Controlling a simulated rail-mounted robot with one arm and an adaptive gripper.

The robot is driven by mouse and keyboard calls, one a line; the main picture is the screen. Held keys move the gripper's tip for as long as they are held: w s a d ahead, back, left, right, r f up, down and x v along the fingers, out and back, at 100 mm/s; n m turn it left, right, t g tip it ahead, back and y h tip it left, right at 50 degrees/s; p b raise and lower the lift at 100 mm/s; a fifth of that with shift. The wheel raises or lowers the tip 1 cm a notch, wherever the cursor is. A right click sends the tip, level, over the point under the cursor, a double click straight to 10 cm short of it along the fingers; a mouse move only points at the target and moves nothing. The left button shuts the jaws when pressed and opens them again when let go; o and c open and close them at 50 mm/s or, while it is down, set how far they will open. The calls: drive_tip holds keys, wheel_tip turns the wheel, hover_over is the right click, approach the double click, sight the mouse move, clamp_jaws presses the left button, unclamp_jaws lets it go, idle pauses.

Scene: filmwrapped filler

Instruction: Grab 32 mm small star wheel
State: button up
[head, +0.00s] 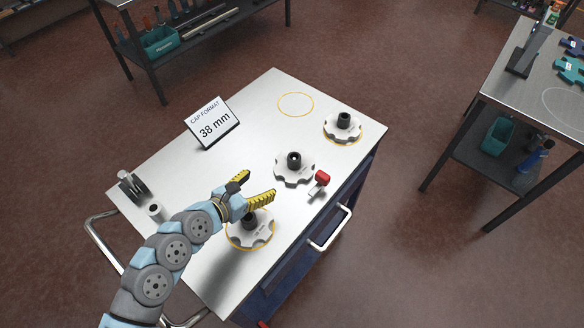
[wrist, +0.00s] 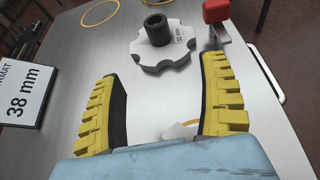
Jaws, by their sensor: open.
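Three white star wheels with black hubs lie on the cart top. The middle star wheel (head: 294,167) stands beside a red-handled part; in the wrist view this wheel (wrist: 178,52) carries a label that looks like "32 mm". The near star wheel (head: 262,236) lies in a yellow ring below my gripper; only a sliver of what seems to be it shows low in the wrist view. The far star wheel (head: 333,131) sits in a yellow ring at the right corner; its label is unreadable. My gripper (head: 258,185) is open and empty, above the cart, its fingers pointing towards the middle wheel.
A red-handled part (head: 322,179) stands close to the middle wheel's right. A "CAP FORMAT 38 mm" sign (head: 212,124) stands at the back left. An empty yellow ring (head: 295,104) marks the far top. Dark and metallic small parts (head: 132,187) lie at the left edge.

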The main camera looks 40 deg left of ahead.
sight(289, 165)
drive_tip(key=x, duration=1.1)
drive_tip(key=shift+w+d+r+b, duration=0.1)
drive_tip(key=shift+w+b, duration=0.05)
drive_tip(key=shift+b, duration=0.15)
drive_tip(key=shift+x, duration=0.8)
drive_tip(key=shift+a+x, duration=0.15)
drive_tip(key=shift+x, duration=0.9)
drive_tip(key=shift+a+x, duration=0.1)
drive_tip(key=shift+x, duration=0.95)
drive_tip(key=c, duration=1.4)
